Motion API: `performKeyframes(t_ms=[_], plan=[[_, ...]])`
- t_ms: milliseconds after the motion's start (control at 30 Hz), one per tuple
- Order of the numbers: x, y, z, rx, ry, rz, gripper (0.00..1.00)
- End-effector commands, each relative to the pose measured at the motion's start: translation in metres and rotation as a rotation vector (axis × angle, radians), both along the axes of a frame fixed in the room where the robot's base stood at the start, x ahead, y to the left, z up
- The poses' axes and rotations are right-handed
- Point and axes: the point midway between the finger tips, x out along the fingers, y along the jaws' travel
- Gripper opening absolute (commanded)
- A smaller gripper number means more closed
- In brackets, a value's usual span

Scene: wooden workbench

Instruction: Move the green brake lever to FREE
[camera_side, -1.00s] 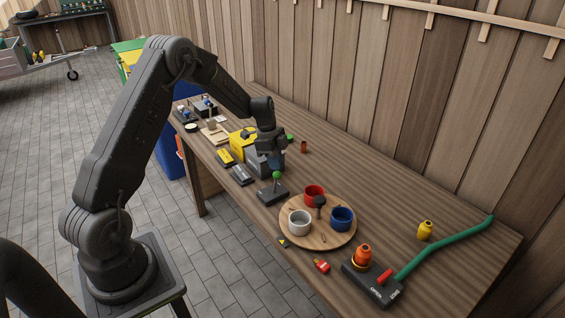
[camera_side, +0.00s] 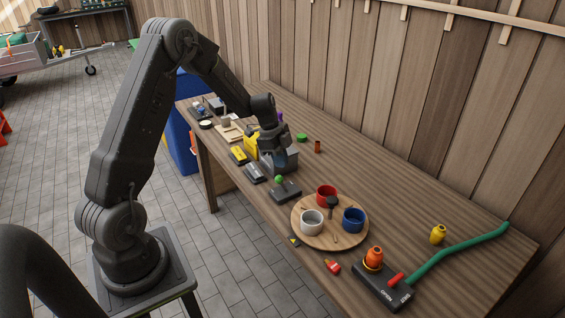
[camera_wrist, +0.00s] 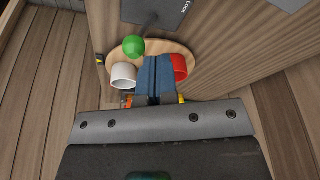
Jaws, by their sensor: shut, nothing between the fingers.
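The brake lever is a green ball knob (camera_side: 279,180) on a dark base plate (camera_side: 288,192), left of the round tray. The knob leans toward the left side of its base. In the wrist view the green knob (camera_wrist: 134,46) stands left of my fingers, and the dark plate (camera_wrist: 150,12) carries a "LOCK" label at its right. I cannot read a FREE label. My gripper (camera_side: 281,167) is shut and empty, just above and beside the knob. Its blue fingers (camera_wrist: 157,60) point past the knob in the wrist view; I cannot tell whether they touch it.
A round wooden tray (camera_side: 330,241) holds red, white and blue cups. Grey and yellow boxes crowd behind the gripper. The bench's right rear is clear.

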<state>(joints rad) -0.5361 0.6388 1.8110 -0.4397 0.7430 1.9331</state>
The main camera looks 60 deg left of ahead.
Motion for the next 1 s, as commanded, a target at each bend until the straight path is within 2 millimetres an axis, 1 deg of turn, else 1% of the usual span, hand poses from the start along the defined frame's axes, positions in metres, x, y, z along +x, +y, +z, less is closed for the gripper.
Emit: performKeyframes(t_ms=[433,567,700,800,1000], plan=[[0.001,0.002,0.004,0.001,0.000,0.000,0.00],[0.007,0.013,0.014,0.003,-0.003,0.001,0.00],[0.014,0.032,0.032,0.003,-0.003,0.002,0.00],[-0.004,0.036,0.052,0.002,-0.002,0.004,0.00],[-0.028,0.046,0.083,0.002,-0.002,0.002,0.00]])
